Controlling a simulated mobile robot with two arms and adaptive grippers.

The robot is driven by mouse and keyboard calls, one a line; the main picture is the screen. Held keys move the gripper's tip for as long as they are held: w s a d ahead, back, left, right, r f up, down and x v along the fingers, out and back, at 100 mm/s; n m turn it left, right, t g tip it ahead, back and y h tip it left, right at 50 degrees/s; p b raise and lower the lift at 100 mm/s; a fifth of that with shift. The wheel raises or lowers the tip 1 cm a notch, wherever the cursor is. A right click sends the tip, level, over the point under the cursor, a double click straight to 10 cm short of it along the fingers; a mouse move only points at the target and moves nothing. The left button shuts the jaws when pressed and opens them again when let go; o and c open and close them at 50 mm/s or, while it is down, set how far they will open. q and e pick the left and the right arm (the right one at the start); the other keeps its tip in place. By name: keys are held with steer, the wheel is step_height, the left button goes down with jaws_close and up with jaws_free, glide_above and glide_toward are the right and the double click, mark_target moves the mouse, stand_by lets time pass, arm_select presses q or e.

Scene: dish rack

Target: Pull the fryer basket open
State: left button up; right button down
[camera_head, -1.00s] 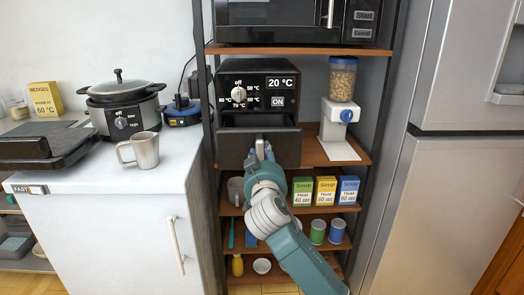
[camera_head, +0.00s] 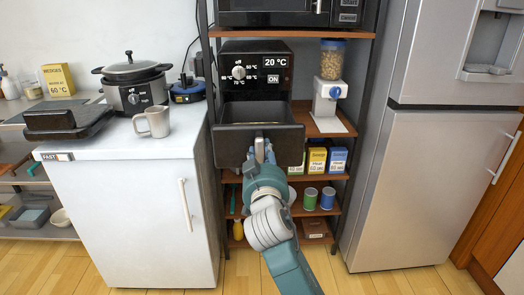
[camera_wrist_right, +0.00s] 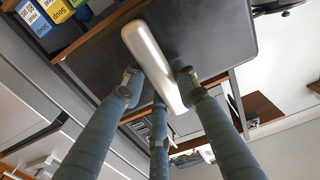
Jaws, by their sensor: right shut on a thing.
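The air fryer (camera_head: 285,82) is a black box on a wooden shelf, with a dial and a display reading 20 °C. Its dark basket (camera_head: 231,147) is pulled well out of the body, and its open top shows. My right gripper (camera_head: 261,150) is at the front of the basket, shut on the basket's handle. In the right wrist view, the fingers of that gripper (camera_wrist_right: 158,90) are around the pale metal handle (camera_wrist_right: 150,58), in front of the dark basket front (camera_wrist_right: 205,30). My left gripper is not in view.
A cereal dispenser (camera_head: 328,90) stands right of the fryer. Soup boxes (camera_head: 337,160) are on the shelf below. A fridge (camera_head: 430,180) is at right.

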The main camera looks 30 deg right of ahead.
stand_by(0.3)
steer(key=c, duration=1.3)
jaws_free()
steer(key=v, duration=1.2)
steer(key=shift+s, duration=0.15)
steer(key=shift+f, duration=0.1)
